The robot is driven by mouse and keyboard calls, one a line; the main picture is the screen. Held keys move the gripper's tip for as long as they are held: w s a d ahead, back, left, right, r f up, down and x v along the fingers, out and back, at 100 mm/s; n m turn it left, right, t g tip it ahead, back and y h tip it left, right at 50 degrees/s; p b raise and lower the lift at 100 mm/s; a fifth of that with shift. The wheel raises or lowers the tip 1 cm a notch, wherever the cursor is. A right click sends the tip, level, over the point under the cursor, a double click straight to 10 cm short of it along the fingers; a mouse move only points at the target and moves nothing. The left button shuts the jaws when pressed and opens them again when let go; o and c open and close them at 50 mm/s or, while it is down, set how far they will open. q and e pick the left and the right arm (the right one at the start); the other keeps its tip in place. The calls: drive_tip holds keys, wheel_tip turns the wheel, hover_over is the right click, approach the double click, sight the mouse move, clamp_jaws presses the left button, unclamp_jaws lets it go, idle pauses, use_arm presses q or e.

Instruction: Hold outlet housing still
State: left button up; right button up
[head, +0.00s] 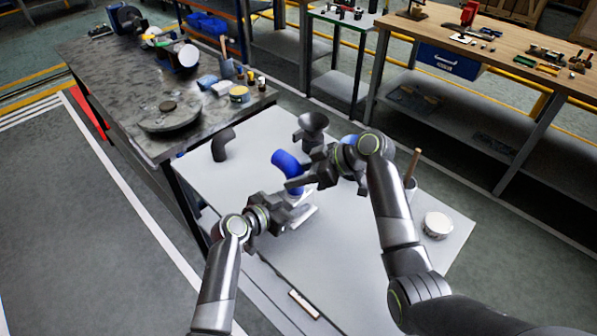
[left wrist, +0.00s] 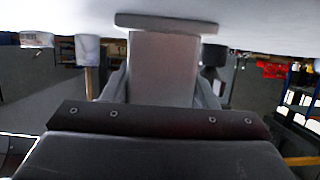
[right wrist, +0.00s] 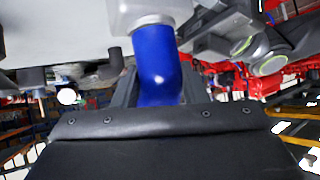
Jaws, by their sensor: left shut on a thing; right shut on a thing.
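The pale grey outlet housing (head: 303,217) stands on the white table, mostly hidden by my grippers. The left wrist view shows its block-like body (left wrist: 165,70) with a wider flange. My left gripper (head: 294,208) is shut on the housing, one finger on each side. A blue elbow hose (head: 286,161) rises above the housing. In the right wrist view the hose (right wrist: 156,65) meets the housing (right wrist: 145,12) at a pale ring. My right gripper (head: 303,180) is shut on the blue hose; the exact contact is partly hidden.
A dark workbench (head: 110,85) adjoins at the left.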

drive_tip(key=o, duration=1.3)
drive_tip(key=v, duration=1.2)
use_arm(q)
drive_tip(key=o, duration=1.5)
